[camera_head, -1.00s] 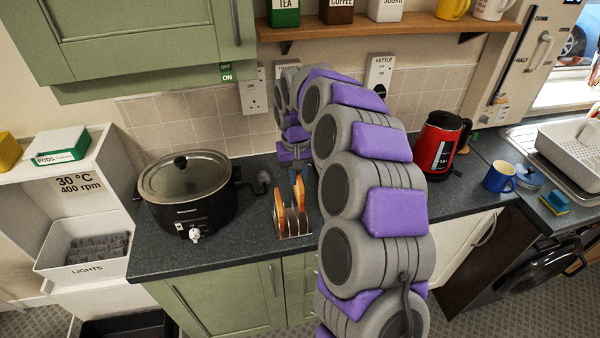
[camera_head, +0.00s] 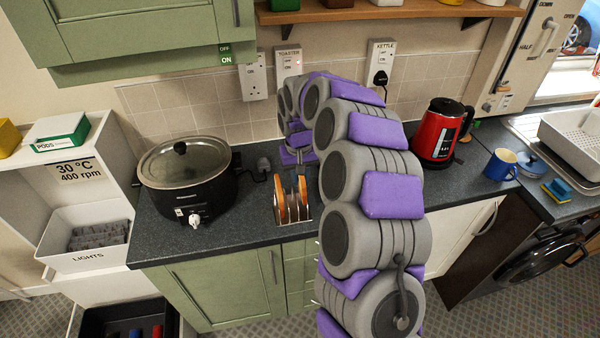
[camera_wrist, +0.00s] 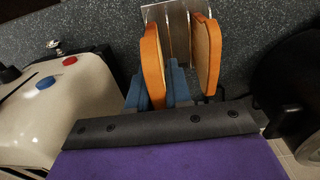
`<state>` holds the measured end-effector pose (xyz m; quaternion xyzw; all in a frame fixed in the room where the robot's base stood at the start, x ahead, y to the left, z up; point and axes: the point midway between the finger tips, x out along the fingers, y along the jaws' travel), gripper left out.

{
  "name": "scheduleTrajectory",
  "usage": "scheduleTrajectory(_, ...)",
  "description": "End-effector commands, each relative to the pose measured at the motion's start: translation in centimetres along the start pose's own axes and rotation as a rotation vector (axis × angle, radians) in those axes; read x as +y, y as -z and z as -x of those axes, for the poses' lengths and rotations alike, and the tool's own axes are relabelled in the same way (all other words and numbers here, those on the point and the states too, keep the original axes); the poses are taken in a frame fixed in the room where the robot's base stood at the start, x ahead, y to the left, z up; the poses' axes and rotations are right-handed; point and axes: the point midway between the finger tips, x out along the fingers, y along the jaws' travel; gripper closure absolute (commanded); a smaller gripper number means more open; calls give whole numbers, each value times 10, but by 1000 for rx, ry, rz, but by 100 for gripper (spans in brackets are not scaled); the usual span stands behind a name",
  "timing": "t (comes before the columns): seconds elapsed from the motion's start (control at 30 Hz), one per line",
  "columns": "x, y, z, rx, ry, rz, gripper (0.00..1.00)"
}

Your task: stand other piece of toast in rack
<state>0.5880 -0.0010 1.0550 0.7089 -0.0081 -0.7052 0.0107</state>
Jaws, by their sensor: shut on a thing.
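A metal toast rack (camera_head: 293,217) stands on the dark worktop, right of the slow cooker. One browned slice of toast (camera_head: 280,203) stands upright in it on the left. The other slice (camera_head: 303,195) stands close beside it on the right, low among the rack's wires. In the wrist view, my gripper's blue fingers (camera_wrist: 156,88) are shut on this other slice (camera_wrist: 152,62), one on each side. The free slice (camera_wrist: 206,55) is to their right, and part of the rack (camera_wrist: 178,30) shows behind. In the head view my arm partly hides my gripper.
The black slow cooker (camera_head: 187,183) is left of the rack. A cream toaster (camera_wrist: 55,110) with red and blue controls is close on the left in the wrist view. A red kettle (camera_head: 440,135) and blue mug (camera_head: 501,165) stand further right.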

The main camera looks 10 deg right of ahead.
Motion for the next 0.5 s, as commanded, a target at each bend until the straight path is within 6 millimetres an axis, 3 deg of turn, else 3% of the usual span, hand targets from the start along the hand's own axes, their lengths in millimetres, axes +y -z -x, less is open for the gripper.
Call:
scheduleTrajectory(0.03,-3,-4,-8,-18,5,1,100)
scheduleTrajectory(0.23,-3,-4,-8,-18,5,1,100)
scheduleTrajectory(0.27,-3,-4,-8,-18,5,1,81)
scheduleTrajectory(0.5,-2,-3,-4,-9,4,0,58)
